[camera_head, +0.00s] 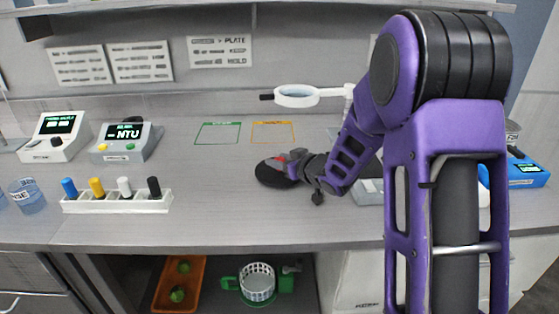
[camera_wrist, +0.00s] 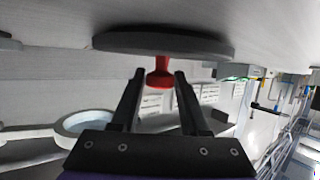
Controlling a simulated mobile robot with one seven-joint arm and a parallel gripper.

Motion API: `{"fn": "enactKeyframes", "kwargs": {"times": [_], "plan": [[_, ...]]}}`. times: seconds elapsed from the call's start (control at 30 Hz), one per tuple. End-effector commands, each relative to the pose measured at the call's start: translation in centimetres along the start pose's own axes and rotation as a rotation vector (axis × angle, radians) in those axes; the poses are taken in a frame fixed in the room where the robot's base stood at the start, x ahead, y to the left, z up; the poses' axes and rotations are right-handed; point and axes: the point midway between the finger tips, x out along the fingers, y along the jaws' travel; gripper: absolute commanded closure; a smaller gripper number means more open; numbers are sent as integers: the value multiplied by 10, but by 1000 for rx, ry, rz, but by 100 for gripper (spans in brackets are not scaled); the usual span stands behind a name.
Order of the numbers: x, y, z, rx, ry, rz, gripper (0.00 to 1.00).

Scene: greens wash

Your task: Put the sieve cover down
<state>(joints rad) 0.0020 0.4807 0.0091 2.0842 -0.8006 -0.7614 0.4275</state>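The sieve cover (camera_head: 268,177) is a dark round disc with a red knob. It appears to lie flat on the grey worktop, left of my forearm. My gripper (camera_head: 298,168) is at its right side in the head view, low over the worktop. In the wrist view, which is upside down, the cover (camera_wrist: 165,42) shows with its red knob (camera_wrist: 160,76) between my two fingertips. The fingers are apart, with a narrow gap beside the knob, so my gripper looks open around it. A white sieve basket (camera_head: 258,280) sits below the counter by green parts.
A ring-shaped magnifier (camera_head: 297,95) stands behind the cover. Green (camera_head: 218,133) and orange (camera_head: 273,132) outlines mark bare worktop. An orange tray (camera_head: 181,285) is below the counter. The front-middle worktop is clear.

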Motion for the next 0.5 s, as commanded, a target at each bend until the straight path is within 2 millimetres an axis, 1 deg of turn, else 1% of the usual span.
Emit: {"fn": "enactKeyframes", "kwargs": {"times": [0.03, 0.1, 0.4, 0.47, 0.5], "plan": [[0, 0, 0, 0, 0, 0, 44], [0, 0, 0, 0, 0, 0, 32], [-1, 0, -2, 0, 0, 0, 32], [-2, 0, -5, 0, 0, -1, 32], [-6, 0, -4, 0, 0, 1, 32]]}}
